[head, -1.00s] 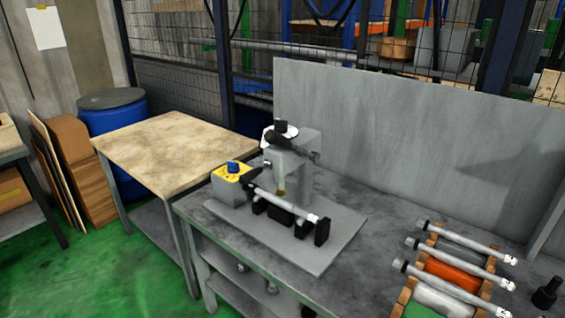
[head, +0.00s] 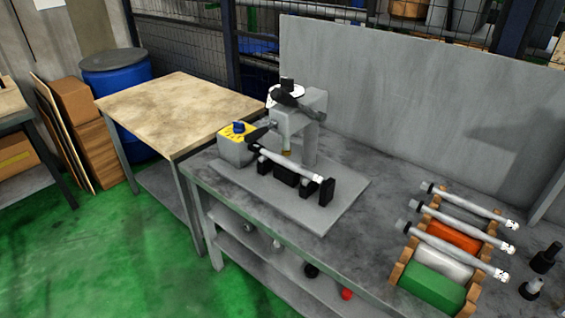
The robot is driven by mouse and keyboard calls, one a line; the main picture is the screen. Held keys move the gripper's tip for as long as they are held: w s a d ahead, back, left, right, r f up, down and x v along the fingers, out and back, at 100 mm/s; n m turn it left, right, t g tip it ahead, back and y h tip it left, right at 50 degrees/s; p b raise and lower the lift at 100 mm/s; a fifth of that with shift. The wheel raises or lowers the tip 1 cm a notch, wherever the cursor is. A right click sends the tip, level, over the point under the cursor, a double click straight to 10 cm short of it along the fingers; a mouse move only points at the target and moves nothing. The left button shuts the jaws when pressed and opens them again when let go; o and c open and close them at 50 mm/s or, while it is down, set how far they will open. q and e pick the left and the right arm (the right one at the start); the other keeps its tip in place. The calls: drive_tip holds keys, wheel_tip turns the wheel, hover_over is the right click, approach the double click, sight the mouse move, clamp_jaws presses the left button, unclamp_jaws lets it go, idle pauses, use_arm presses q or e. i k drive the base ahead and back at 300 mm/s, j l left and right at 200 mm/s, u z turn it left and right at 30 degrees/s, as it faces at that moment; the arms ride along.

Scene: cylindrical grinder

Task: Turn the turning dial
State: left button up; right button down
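The turning dial is a small blue knob (head: 239,127) on the yellow top of a grey control box (head: 236,148), at the left end of the grinder. The cylindrical grinder (head: 298,125) is a grey machine on a flat base plate, with a silver rod (head: 290,163) lying across black supports in front of its upright column. A dark handle reaches from the column towards the control box. Neither of my grippers is in the head view, and nothing touches the dial.
The grinder stands on a grey metal workbench (head: 375,205) with a tall grey back panel (head: 420,100). A wooden rack (head: 405,254) with several rods and coloured blocks is at the right. A wood-topped table (head: 180,108) adjoins on the left. Green floor (head: 150,255) is clear in front.

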sight(238, 126)
drive_tip(key=i+j+z, duration=0.35)
drive_tip(key=j, duration=0.2)
drive_tip(key=i+j+z, duration=0.3)
drive_tip(key=j, duration=0.35)
drive_tip(key=i+j+z, duration=0.15)
drive_tip(key=j, duration=0.2)
